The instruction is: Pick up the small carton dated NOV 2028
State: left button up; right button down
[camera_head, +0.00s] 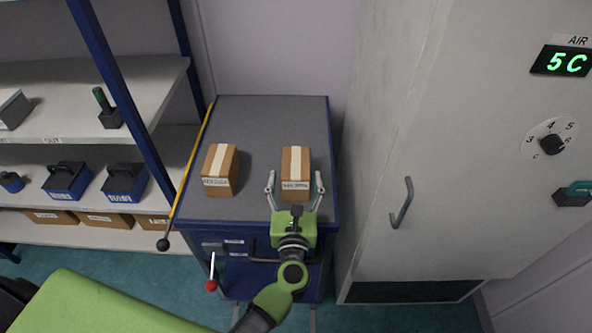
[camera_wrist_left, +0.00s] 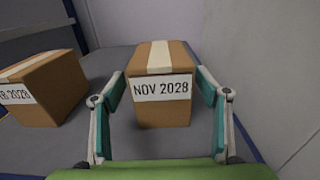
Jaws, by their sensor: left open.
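The small brown carton dated NOV 2028 (camera_wrist_left: 162,108) stands on the cart's grey top, its label facing my left wrist camera. In the head view it is the right-hand carton (camera_head: 296,167). My left gripper (camera_head: 294,188) is open, with one finger on each side of this carton's near end. In the left wrist view the fingers (camera_wrist_left: 161,112) stand on either side of it, with no clear contact. A second carton (camera_head: 220,172) stands to its left; its label in the left wrist view (camera_wrist_left: 48,90) is partly cut off and ends in 2028. My right gripper is out of view.
The blue cart's grey top (camera_head: 270,115) is clear behind the cartons. A tall grey cabinet (camera_head: 440,150) stands close on the right. Shelving (camera_head: 150,85) with boxes stands on the left, and a yellow rod (camera_head: 190,170) leans along the cart's left edge.

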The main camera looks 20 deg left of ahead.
pick_arm(q)
jog(key=x, duration=0.3)
jog(key=shift+w, duration=0.15)
jog(key=c, duration=1.4)
jog(key=shift+r, duration=0.1)
jog(key=shift+c, duration=0.6)
